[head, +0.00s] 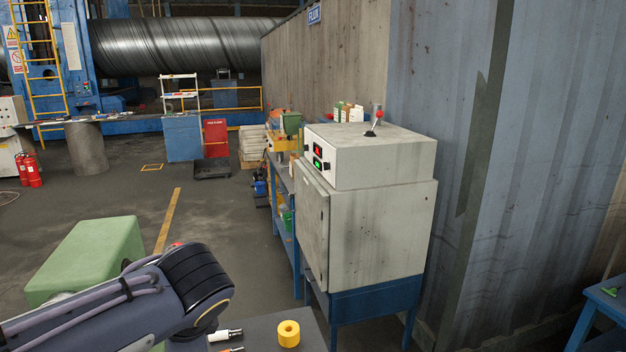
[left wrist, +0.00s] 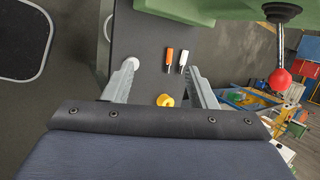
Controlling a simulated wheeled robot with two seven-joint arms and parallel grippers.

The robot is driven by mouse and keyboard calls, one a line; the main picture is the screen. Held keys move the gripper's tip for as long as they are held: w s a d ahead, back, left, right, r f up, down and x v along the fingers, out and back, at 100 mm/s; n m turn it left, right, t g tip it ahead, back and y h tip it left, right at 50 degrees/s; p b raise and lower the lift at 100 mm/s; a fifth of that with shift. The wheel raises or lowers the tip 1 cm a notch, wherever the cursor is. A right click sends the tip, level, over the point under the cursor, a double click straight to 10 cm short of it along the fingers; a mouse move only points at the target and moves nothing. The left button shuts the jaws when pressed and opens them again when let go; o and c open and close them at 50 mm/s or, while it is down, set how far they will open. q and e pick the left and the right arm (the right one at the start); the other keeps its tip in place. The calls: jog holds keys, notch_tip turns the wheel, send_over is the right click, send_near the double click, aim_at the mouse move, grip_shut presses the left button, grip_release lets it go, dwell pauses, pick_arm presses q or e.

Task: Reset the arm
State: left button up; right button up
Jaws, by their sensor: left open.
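My left arm (head: 150,300) comes in from the lower left in the head view, and its fingers are hidden there. In the left wrist view my left gripper (left wrist: 160,68) is open and empty, its fingers spread above a dark tabletop. The green housing (head: 95,255) also shows in the head view. My right gripper is not in view.
A yellow ring (head: 289,334), an orange-handled tool (left wrist: 170,57) and a white-handled tool (left wrist: 183,60) lie on the tabletop (head: 262,328). Open floor (head: 110,180) lies beyond.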

pick_arm(q)
jog(key=s+f+n+t+h, duration=0.1)
jog(key=s+f+n+h, duration=0.7)
jog(key=s+n, duration=0.6)
notch_tip(320, 180, down, 2)
jog(key=shift+s+f+n, duration=0.25)
jog(key=shift+s+n, duration=0.05)
jog(key=shift+s, duration=0.7)
jog(key=shift+a, duration=0.15)
